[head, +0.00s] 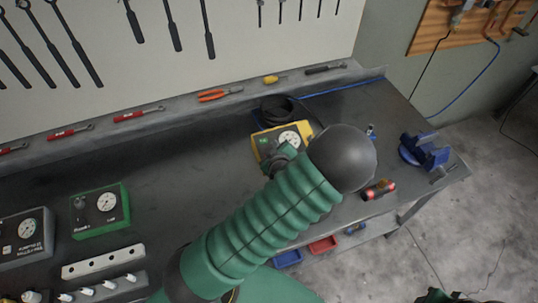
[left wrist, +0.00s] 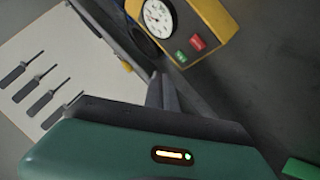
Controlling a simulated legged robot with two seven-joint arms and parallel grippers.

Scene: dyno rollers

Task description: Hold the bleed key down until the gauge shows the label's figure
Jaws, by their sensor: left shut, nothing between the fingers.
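A yellow box (head: 266,152) with a round white gauge (head: 289,138) stands on the workbench, partly hidden by my left arm. In the left wrist view the yellow box (left wrist: 222,18) shows its gauge (left wrist: 157,14), a red key (left wrist: 197,42) and a green key (left wrist: 182,57). The gauge figures and any label are too small to read. My left gripper (head: 283,156) is at the box's near side in the head view. Its fingers (left wrist: 160,82) are shut and empty, apart from the keys in the left wrist view. Only uncertain bits of my right arm show at the bottom right.
A green gauge box (head: 86,229) and a grey gauge box (head: 10,253) stand at the left. A blue vise (head: 428,154) and a red-black tool (head: 379,189) lie at the right. Hand tools line the back ledge.

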